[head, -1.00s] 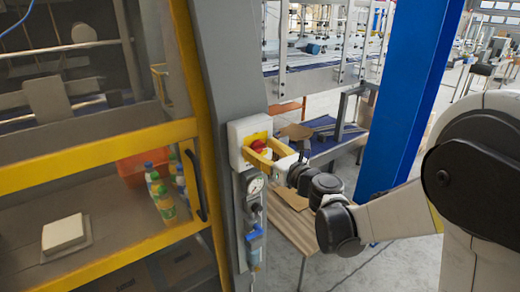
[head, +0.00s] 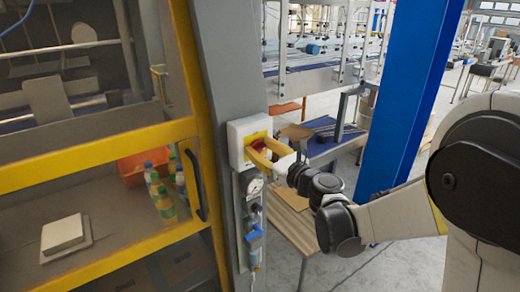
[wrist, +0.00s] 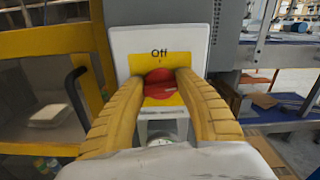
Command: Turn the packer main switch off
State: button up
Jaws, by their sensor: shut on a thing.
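The main switch is a red knob (wrist: 160,82) on a yellow plate marked "Off" (wrist: 160,64), set on a white box (head: 238,132) on the grey machine post. My gripper (head: 257,150) has its yellow fingers on either side of the knob. In the wrist view my gripper (wrist: 163,88) is shut on the red knob, with the fingertips touching its sides. The fingers partly hide the knob in the head view. The knob's pointer is hard to make out.
A gauge (head: 255,186) and a blue valve unit (head: 254,236) hang just below the switch box. A yellow-framed door with a dark handle (head: 195,185) is to the left. A blue pillar (head: 405,95) stands right, behind my arm.

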jog(key=n+b, duration=0.1)
jog(key=n, duration=0.3)
jog(key=shift+a, duration=0.1)
jog(key=n, duration=0.4)
jog(key=shift+f+b, duration=0.1)
jog(key=shift+b, duration=0.2)
jog(key=n, duration=0.4)
jog(key=shift+a+b, duration=0.1)
jog(key=shift+b, duration=0.2)
jog(key=shift+f+n, duration=0.1)
jog(key=shift+n, duration=1.9)
jog(key=o, duration=1.2)
jog(key=shift+s, duration=0.1)
